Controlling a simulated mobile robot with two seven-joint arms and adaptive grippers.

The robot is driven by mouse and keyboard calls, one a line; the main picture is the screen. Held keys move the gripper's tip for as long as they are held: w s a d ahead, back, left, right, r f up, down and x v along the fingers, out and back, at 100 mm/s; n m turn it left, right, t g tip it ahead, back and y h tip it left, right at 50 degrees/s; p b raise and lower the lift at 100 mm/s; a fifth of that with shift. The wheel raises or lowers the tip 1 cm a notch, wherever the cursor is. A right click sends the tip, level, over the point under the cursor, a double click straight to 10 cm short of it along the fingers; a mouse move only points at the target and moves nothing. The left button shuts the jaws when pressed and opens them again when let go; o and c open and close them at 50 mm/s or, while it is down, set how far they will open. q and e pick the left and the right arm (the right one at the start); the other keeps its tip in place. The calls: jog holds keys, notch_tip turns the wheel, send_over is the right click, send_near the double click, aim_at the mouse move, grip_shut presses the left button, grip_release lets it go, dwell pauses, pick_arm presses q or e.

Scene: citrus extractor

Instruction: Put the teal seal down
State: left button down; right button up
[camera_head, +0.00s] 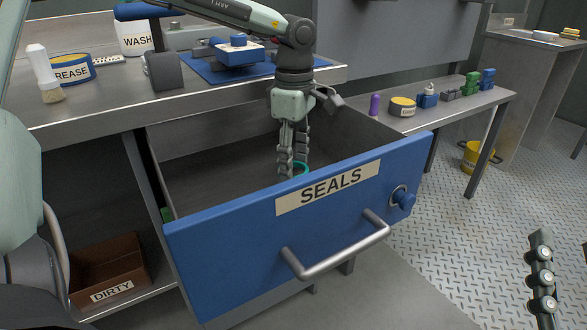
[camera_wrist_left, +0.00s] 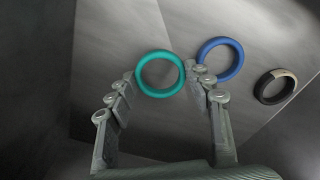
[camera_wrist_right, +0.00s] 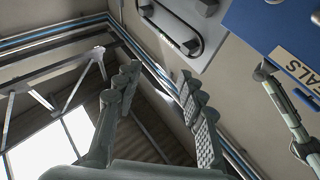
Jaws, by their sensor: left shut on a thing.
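The teal seal (camera_head: 301,167) is a ring, mostly hidden behind the front of the open SEALS drawer (camera_head: 215,248) in the head view. My left gripper (camera_head: 293,165) reaches down into the drawer and is shut on the seal. The left wrist view shows the whole teal seal (camera_wrist_left: 160,94) between the fingertips (camera_wrist_left: 161,80); I cannot tell whether it touches the drawer floor. My right gripper (camera_wrist_right: 158,80) is open and empty, away from the drawer; part of it shows at the lower right of the head view (camera_head: 542,275).
In the left wrist view, a blue ring (camera_wrist_left: 237,63) lies close beside the right finger, and a dark ring (camera_wrist_left: 262,92) lies farther right. The drawer's blue front and walls surround the left gripper. A workbench (camera_head: 110,108) stands behind it.

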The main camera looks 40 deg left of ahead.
pick_arm(q)
jog(key=shift+f, duration=0.9)
pick_arm(e)
jog(key=shift+r, duration=0.2)
pick_arm(q)
jog(key=shift+f, duration=0.1)
jog(key=c, duration=0.9)
grip_release()
pick_arm(e)
jog(key=shift+s+d+r+t, duration=0.15)
jog(key=shift+r+t, duration=0.15)
jog(key=shift+t, duration=0.2)
